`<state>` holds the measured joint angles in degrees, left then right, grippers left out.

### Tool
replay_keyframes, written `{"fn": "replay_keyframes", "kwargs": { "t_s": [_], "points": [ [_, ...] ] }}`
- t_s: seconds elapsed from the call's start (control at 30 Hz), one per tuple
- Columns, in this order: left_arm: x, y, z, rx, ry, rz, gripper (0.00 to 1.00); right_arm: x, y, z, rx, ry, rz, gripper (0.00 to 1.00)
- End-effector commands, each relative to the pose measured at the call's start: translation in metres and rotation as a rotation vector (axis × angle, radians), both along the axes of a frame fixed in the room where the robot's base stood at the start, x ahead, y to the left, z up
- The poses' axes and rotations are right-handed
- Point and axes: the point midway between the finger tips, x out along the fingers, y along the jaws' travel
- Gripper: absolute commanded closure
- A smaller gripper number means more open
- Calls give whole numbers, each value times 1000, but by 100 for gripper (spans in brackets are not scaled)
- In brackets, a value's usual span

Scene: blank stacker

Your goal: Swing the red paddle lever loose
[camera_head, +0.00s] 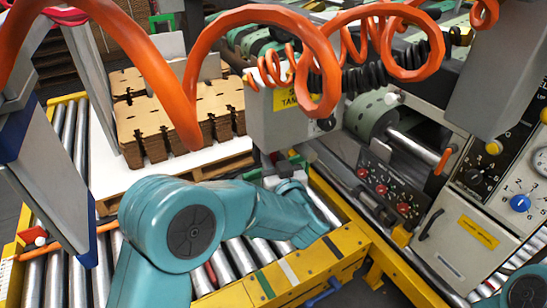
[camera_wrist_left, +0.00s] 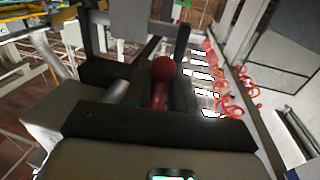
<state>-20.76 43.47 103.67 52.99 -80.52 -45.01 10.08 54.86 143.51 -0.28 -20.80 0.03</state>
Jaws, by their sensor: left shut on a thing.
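The red lever (camera_wrist_left: 158,96), with a round red knob (camera_wrist_left: 163,68) at its end, shows in the left wrist view. My left gripper (camera_wrist_left: 167,48) has its two dark fingers on either side of it and is shut on it. In the head view my teal left arm reaches from the bottom across the rollers. Its gripper and the held lever cannot be made out there. A teal piece of my right arm shows at the bottom right corner; its gripper is out of view.
A yellow conveyor frame (camera_head: 315,262) with metal rollers lies below my left arm. Cardboard blanks (camera_head: 205,105) are stacked on a pallet behind. Orange coiled hoses (camera_head: 265,15) hang across the top. A control panel (camera_head: 515,175) stands at the right.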

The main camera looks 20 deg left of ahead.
Motion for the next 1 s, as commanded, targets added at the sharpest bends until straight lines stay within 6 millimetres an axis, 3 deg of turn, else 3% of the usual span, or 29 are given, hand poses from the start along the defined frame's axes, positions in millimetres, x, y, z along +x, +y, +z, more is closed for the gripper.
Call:
{"fn": "replay_keyframes", "kwargs": {
  "t_s": [0.5, 0.7, 1.0],
  "points": [
    [-12, 11, 10, 253, 258, -1, 100, 0, 0, 70, 0, 0, 0, 57],
    [-15, 14, 10, 335, 340, -1, 100, 0, 0, 88, 0, 0, 0, 57],
    [-17, 17, 9, 398, 402, -1, 100, 0, 0, 99, 0, 0, 0, 57]
  ]
}}
